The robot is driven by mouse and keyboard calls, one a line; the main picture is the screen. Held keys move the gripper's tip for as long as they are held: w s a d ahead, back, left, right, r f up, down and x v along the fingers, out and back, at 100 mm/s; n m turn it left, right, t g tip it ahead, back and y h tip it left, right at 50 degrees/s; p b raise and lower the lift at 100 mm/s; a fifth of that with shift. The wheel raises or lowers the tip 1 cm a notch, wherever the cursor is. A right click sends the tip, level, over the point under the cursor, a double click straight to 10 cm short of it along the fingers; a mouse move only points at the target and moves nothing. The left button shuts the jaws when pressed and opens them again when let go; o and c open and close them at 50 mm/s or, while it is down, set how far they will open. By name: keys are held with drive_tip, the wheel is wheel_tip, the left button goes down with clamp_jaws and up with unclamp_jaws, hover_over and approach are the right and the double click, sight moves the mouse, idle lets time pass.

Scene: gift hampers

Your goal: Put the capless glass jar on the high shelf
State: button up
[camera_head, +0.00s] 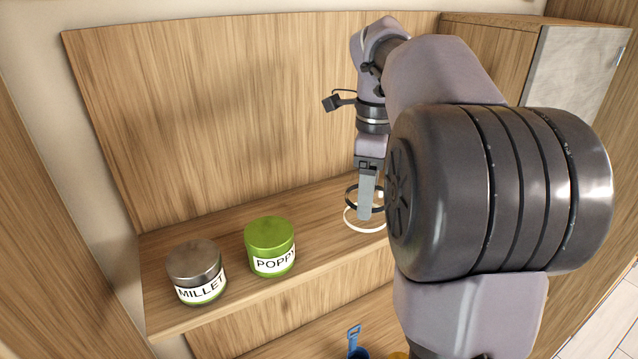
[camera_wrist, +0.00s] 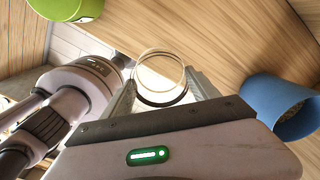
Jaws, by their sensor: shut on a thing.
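The capless glass jar (camera_head: 352,207) is clear, with a dark ring at its top and a white ring at its bottom. My gripper (camera_head: 367,200) is shut on it, with a finger in front of the jar. The jar is upright at the upper wooden shelf (camera_head: 320,200), right of the other jars; I cannot tell whether its base touches the board. In the wrist view the jar's round rim (camera_wrist: 160,53) shows between the two fingers of my gripper (camera_wrist: 162,86). My arm hides the shelf's right part in the head view.
A grey-lidded MILLET jar (camera_head: 196,270) and a green-lidded POPPY jar (camera_head: 270,247) stand on the shelf's left. A blue container (camera_wrist: 275,108) is right of my gripper in the wrist view. Below the shelf are a blue handled thing (camera_head: 354,340) and something yellow.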

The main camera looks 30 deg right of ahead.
drive_tip(key=w+f, duration=0.1)
drive_tip(key=w+a+f, duration=0.1)
drive_tip(key=w, duration=0.1)
drive_tip(key=w+f+p, duration=0.1)
drive_tip(key=w, duration=0.1)
drive_tip(key=shift+w+a+f, duration=0.15)
drive_tip(key=shift+f, duration=0.05)
drive_tip(key=shift+w+f, duration=0.25)
drive_tip(key=shift+f, duration=0.1)
drive_tip(key=shift+s+f, duration=0.1)
drive_tip(key=o, duration=1.1)
drive_tip(key=shift+f, duration=0.1)
drive_tip(key=o, duration=0.5)
drive_tip(key=shift+r, duration=0.2)
